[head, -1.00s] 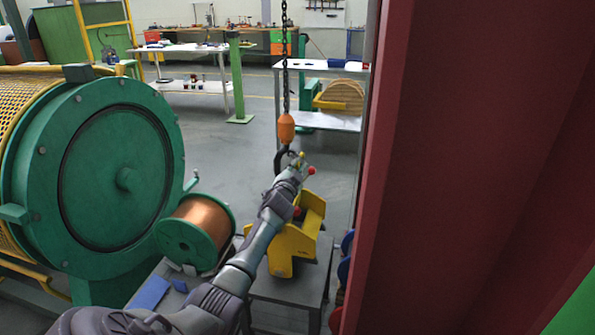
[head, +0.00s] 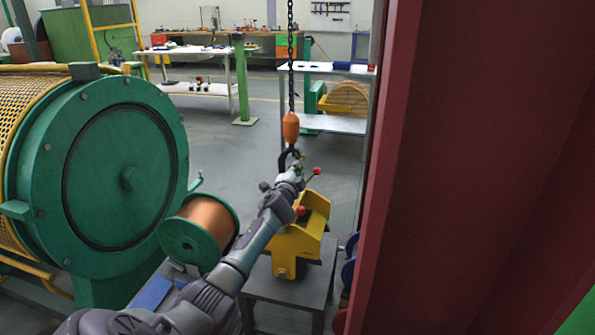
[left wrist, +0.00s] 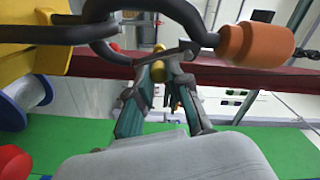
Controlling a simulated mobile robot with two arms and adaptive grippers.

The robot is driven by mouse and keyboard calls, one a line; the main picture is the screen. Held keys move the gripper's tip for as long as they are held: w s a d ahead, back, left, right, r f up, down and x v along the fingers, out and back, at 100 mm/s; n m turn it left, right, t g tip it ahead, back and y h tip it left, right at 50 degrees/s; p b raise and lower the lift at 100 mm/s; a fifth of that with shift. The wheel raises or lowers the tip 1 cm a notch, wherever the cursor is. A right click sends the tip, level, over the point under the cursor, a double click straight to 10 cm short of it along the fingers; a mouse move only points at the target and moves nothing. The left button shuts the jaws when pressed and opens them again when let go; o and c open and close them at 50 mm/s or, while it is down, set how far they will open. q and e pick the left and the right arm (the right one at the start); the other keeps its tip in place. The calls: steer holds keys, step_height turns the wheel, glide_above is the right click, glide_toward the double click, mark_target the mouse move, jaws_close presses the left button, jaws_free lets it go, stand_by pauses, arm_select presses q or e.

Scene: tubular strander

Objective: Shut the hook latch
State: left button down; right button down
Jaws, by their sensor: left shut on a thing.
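The dark hook (head: 284,161) hangs from a chain below an orange body (head: 291,128). In the left wrist view the hook (left wrist: 207,39) curves across the top, with the orange body (left wrist: 255,43) at right. A grey latch bar (left wrist: 178,50) with a yellow knob (left wrist: 158,69) spans from the neck toward the hook's point. My left gripper (head: 293,170) is at the hook; in the wrist view its fingers (left wrist: 158,82) are closed around the knob. Whether the latch meets the hook's point is unclear. My right gripper is not in view.
A yellow block (head: 297,243) stands on a small grey table (head: 290,290) below the hook. A copper spool (head: 203,222) and big green drum (head: 125,180) are at left. A dark red column (head: 440,170) closes off the right side.

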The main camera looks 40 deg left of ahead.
arm_select(q)
steer(key=shift+f, duration=0.15)
steer(key=c, duration=1.1)
jaws_free()
steer(key=shift+s, duration=0.1)
steer(key=v, duration=1.2)
